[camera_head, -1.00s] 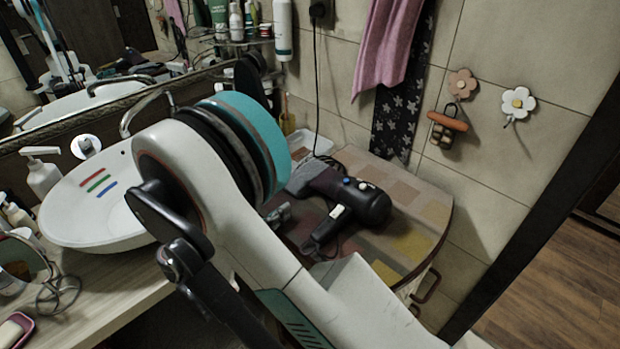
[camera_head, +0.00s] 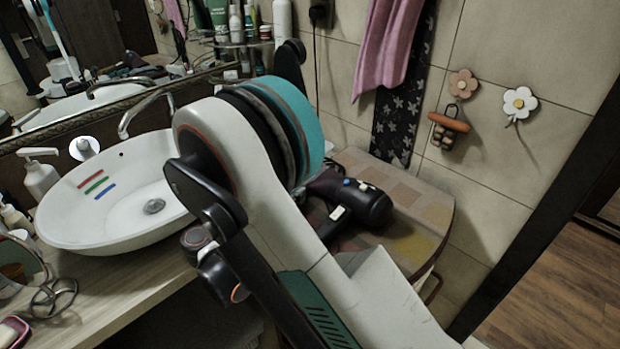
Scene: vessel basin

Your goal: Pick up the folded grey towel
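I cannot make out a folded grey towel in this view; my arm covers a large part of the middle, including some of the cabinet top. A pink towel (camera_head: 386,48) and a dark star-patterned cloth (camera_head: 399,118) hang on the tiled wall, but neither is grey or folded. My gripper does not show. Only my white arm with its teal band and dark joints is visible, crossing from the lower right up to the centre.
A white basin (camera_head: 75,222) with three coloured stripes stands on the wooden counter (camera_head: 118,296) at left. A dark hair dryer (camera_head: 368,203) lies on the checkered cabinet top (camera_head: 424,196), partly behind my arm. A soap bottle (camera_head: 40,178) stands beside the basin.

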